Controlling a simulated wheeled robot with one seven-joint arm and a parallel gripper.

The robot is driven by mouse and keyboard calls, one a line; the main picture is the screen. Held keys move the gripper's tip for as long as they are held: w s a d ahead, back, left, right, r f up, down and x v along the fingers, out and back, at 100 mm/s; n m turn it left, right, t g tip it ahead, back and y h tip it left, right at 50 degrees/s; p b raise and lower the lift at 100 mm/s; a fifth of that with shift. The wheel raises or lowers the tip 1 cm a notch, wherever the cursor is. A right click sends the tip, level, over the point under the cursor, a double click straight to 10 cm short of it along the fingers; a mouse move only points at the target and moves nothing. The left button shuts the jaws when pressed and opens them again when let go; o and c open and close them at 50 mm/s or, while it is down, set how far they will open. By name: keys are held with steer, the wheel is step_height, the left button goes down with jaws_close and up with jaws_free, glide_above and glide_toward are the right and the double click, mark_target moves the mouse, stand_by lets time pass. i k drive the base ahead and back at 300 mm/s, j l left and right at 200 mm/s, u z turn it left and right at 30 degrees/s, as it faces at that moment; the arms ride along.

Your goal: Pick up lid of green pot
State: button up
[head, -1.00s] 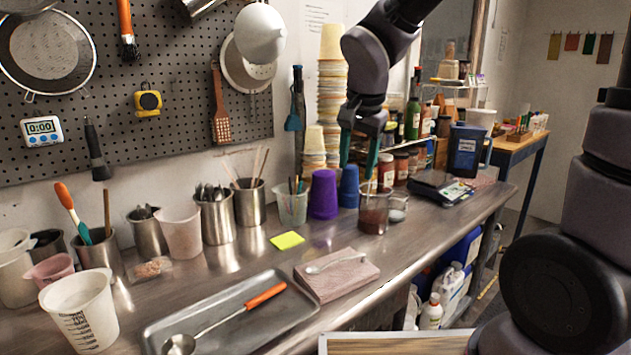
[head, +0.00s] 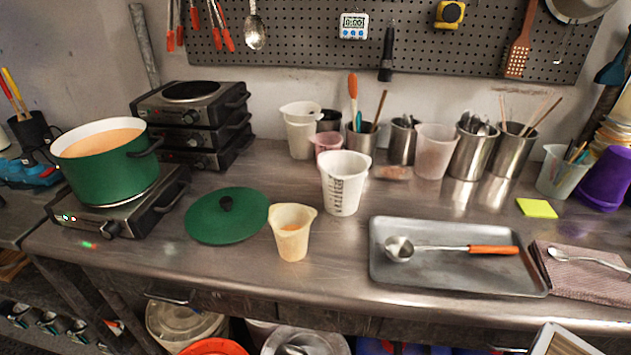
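The green pot (head: 108,178) stands on a hot plate (head: 125,212) at the left of the head view. It is uncovered and holds an orange-tan liquid (head: 102,142). Its green lid (head: 222,228) lies flat on the metal counter, right of the hot plate, with a black knob (head: 226,203) facing up. My gripper is outside the head view now, so its distance from the lid and its opening are hidden.
A small cream jug (head: 291,236) stands close to the lid's right edge. A white measuring beaker (head: 344,185) is behind it. A metal tray (head: 460,276) with an orange-handled ladle (head: 480,249) lies to the right. Stacked hot plates (head: 192,115) stand behind the lid.

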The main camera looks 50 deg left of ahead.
mark_target(231, 214)
steer(key=k, duration=0.5)
steer(key=u, duration=0.45)
steer(key=j+u, duration=0.1)
steer(key=u, duration=0.4)
steer(key=i+u, duration=0.1)
steer(key=u, duration=0.35)
steer(key=j+u, duration=0.1)
steer(key=u, duration=0.8)
steer(key=i, duration=0.05)
